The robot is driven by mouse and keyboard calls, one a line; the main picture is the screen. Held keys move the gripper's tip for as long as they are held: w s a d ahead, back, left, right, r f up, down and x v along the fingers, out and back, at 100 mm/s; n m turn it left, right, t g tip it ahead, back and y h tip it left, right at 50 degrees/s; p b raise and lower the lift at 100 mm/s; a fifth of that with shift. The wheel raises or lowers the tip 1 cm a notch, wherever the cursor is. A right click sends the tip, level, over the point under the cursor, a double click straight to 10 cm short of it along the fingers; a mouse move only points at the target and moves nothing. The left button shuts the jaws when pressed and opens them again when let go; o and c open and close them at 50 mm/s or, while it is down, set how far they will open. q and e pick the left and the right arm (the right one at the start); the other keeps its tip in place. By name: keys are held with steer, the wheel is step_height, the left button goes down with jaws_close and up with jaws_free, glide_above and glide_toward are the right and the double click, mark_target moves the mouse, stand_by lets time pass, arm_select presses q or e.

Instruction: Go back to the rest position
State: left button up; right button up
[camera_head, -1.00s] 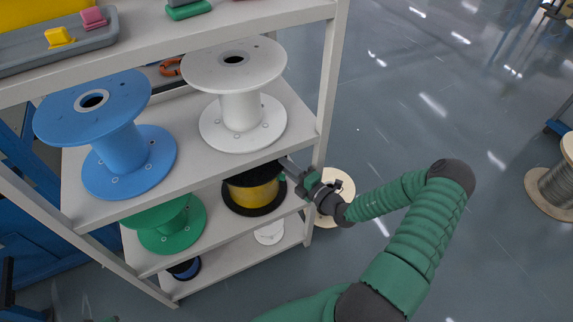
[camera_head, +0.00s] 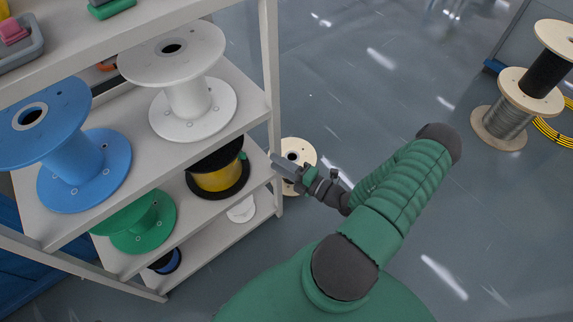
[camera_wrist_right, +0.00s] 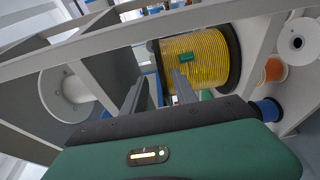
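My right gripper (camera_head: 281,165) is beside the front right post of the shelf rack (camera_head: 268,60) in the head view, outside the shelves. In the right wrist view my right gripper (camera_wrist_right: 156,88) has its two fingers apart, with nothing held between them. A black spool of yellow cable (camera_head: 218,177) lies on the middle shelf, left of the gripper and apart from it. The yellow cable spool also shows beyond the fingers in the right wrist view (camera_wrist_right: 205,47), with a small green tag on it. My left gripper is not in view.
Blue (camera_head: 70,165), white (camera_head: 187,98) and green (camera_head: 140,222) spools stand on the rack. A wooden spool (camera_head: 299,150) stands on the floor just behind the gripper. More spools (camera_head: 500,130) stand at the far right. The floor between is clear.

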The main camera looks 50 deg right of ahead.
steer(key=s+a+n+g+y, duration=0.4)
steer(key=a+n+g, duration=0.5)
steer(key=n, duration=0.5)
steer(key=s+a+n+g+y, duration=0.4)
steer(key=a+n+g, duration=0.5)
steer(key=n, duration=0.6)
steer(key=w+a+r+n+t+h, duration=0.25)
steer(key=r+n+h, duration=0.3)
steer(key=n, duration=0.65)
steer(key=w+a+r+n+t+h, duration=0.15)
steer(key=w+r+n+h, duration=0.35)
steer(key=n, duration=0.8)
step_height(320, 180, up, 18)
steer(key=s+g+y+p, duration=0.1)
steer(key=p, duration=1.8)
steer(key=shift+s+d+r+m, duration=0.15)
steer(key=shift+s+r+m, duration=0.05)
steer(key=shift+s+m, duration=0.15)
